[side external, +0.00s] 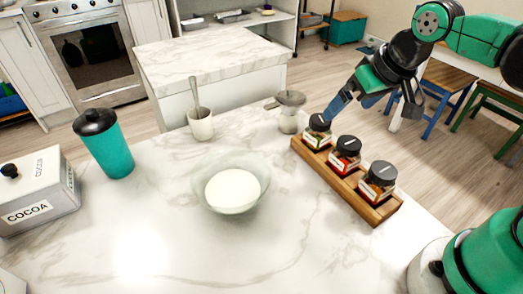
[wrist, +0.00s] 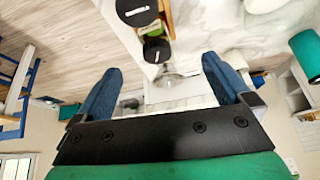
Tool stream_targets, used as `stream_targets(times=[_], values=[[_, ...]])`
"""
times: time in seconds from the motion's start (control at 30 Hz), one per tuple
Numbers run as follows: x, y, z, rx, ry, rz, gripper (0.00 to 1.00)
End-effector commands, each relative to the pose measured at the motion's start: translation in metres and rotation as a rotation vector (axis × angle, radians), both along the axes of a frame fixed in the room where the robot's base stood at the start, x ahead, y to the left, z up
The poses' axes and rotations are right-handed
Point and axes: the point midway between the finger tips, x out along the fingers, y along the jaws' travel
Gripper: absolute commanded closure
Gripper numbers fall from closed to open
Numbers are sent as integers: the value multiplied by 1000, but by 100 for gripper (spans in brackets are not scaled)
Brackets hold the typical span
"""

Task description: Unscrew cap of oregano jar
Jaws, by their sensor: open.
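Three small glass jars with black caps stand in a row in a wooden rack (side external: 348,184). The far jar (side external: 318,137) has green contents, matching oregano, but its label is too small to read. Its black cap (side external: 319,121) is on; the cap also shows in the wrist view (wrist: 157,49). The middle jar (side external: 345,157) and near jar (side external: 377,183) have reddish contents. My gripper (side external: 361,106) has blue fingers and is open and empty, near the far jar. In the wrist view its fingers (wrist: 163,65) are spread wide, with the cap beyond their tips.
On the marble counter (side external: 135,225) are a glass bowl of white contents (side external: 233,190), a mug with a utensil (side external: 201,125), a glass vessel (side external: 289,110), a teal canister (side external: 108,150) and a cocoa box (side external: 40,190). The counter's right edge lies just beyond the rack.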

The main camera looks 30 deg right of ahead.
Motion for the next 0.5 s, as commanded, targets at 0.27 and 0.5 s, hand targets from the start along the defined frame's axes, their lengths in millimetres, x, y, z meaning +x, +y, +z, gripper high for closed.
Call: stream_targets(times=[0.27, 0.5], values=[[-18, 3, -12, -35, -138, 66, 5], [2, 0, 5, 126, -4, -244, 5]])
